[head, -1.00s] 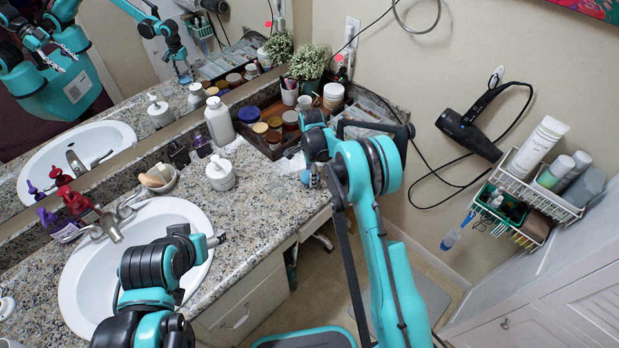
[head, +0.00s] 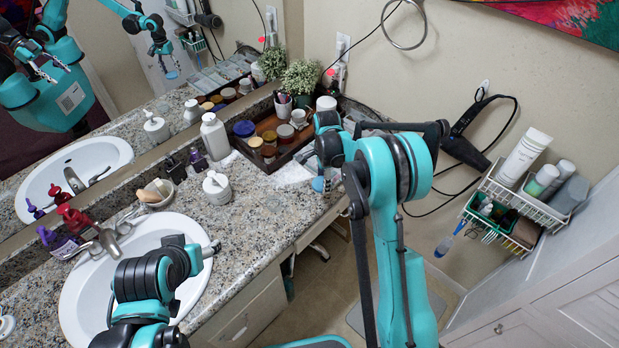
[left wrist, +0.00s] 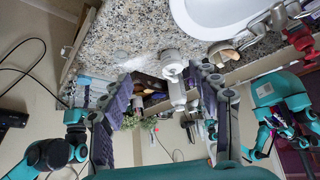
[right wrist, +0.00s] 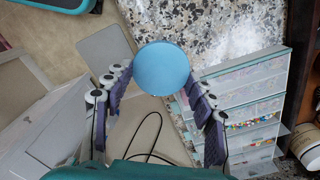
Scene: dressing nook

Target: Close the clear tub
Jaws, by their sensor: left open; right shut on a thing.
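A round light-blue lid (right wrist: 165,68) is between the fingers of my right gripper (right wrist: 163,84), which is shut on it. In the head view the right gripper (head: 324,172) holds the lid (head: 319,184) near the counter's front edge, right of the dark tray. I cannot make out the clear tub for certain; a pale, blurred patch (head: 291,171) lies on the counter left of the lid. It may be only glare. My left gripper (head: 211,248) is over the sink's right rim. In the left wrist view the left gripper (left wrist: 167,82) is open and empty.
A dark tray (head: 243,149) of jars stands at the counter's back corner. A clear compartment organizer (right wrist: 245,95) with small coloured items is beside the lid in the right wrist view. A white pump dispenser (head: 217,189) stands behind the sink's right rim (head: 204,285). A wire basket (head: 487,194) hangs at right.

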